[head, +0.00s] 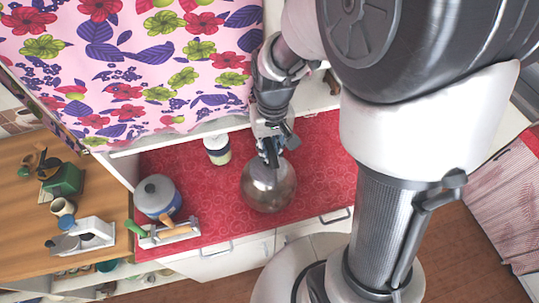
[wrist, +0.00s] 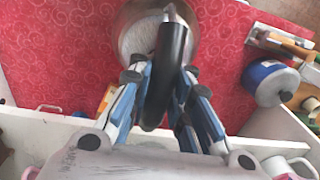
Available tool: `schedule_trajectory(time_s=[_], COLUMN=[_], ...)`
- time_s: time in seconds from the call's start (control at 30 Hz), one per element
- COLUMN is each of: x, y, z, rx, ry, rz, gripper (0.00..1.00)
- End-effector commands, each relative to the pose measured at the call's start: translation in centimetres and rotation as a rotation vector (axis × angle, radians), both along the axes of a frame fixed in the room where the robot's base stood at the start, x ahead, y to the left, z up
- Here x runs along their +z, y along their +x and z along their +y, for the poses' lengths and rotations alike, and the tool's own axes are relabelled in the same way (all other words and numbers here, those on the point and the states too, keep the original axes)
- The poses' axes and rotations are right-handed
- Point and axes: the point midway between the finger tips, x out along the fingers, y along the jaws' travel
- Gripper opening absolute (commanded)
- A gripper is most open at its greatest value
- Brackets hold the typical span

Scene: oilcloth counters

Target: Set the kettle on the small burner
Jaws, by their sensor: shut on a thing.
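The kettle (head: 268,188) is a round, shiny metal vessel on or just above the red patterned counter (head: 320,150); I cannot tell whether it touches. Its black handle (wrist: 172,62) stands up between my fingers in the wrist view, with part of the metal body (wrist: 135,38) beyond it. My gripper (head: 268,150) reaches the kettle from behind and is shut on the handle. The gripper's blue and grey fingers (wrist: 162,100) flank the handle in the wrist view. I cannot make out a small burner in either view.
A blue pot with a grey lid (head: 155,192) and a white rack (head: 168,234) stand left of the kettle. A pale jar (head: 217,149) is behind it. A wooden counter (head: 85,235) at left holds several items. Red counter right of the kettle looks clear.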

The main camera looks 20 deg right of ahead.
Motion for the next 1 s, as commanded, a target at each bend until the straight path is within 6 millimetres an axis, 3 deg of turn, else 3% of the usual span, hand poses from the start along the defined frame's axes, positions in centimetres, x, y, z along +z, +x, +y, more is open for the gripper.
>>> schedule_trajectory(time_s=[0.27,0.67,0.7,1.0], x=[-3.1,-3.6,-3.6,-3.5], y=[0.0,0.0,0.0,0.0], z=[0.0,-0.1,-0.1,-0.1], rx=[-0.001,0.0,0.0,0.0], ry=[0.0,0.0,0.0,0.0], rz=[0.002,-0.001,0.002,0.002], gripper=[0.0,0.0,0.16,0.36])
